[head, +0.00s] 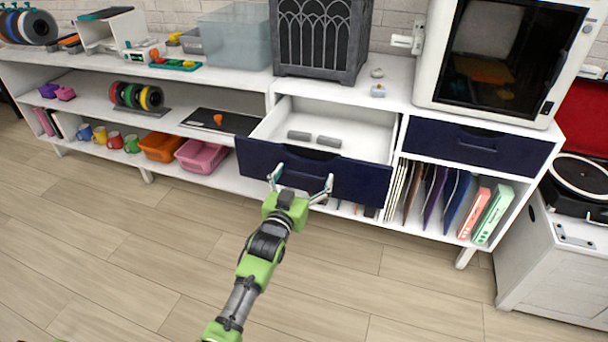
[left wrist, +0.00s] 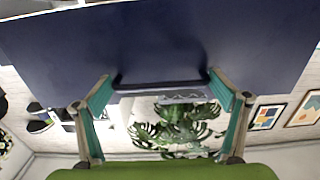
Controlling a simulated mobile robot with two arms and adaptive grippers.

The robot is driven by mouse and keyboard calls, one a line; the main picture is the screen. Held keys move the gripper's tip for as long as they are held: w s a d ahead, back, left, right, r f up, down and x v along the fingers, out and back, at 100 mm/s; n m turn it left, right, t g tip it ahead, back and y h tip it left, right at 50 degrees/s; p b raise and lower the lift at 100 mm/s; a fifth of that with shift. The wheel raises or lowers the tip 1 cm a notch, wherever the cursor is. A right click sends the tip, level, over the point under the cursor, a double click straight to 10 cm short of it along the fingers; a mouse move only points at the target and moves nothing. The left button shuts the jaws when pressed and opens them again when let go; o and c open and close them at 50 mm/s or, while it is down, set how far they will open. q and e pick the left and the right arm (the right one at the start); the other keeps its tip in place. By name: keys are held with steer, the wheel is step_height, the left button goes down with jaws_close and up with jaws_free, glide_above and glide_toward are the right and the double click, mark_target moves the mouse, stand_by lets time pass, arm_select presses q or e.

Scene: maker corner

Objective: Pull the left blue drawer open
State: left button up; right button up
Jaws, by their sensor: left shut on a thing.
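My left gripper (head: 302,178) is at the drawer's dark blue front, with one finger at each side of the handle. In the left wrist view the dark handle bar (left wrist: 160,86) spans between the two fingers against the blue front (left wrist: 160,40). The left gripper is shut on the handle. In the head view the handle is hard to make out. My right gripper is not in view.
The right blue drawer (head: 478,146) is shut, below a white 3D printer (head: 437,60). A dark lantern-like box (head: 320,38) stands above the open drawer. Folders (head: 435,196) fill the shelf below. The wooden floor (head: 130,260) in front is clear.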

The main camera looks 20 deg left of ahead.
arm_select(q)
steer(key=shift+d, duration=0.15)
steer(key=o, duration=1.3)
steer(key=shift+s, duration=0.1)
steer(key=s, duration=1.1)
steer(key=shift+s+a, duration=0.2)
steer(key=shift+s, duration=0.2)
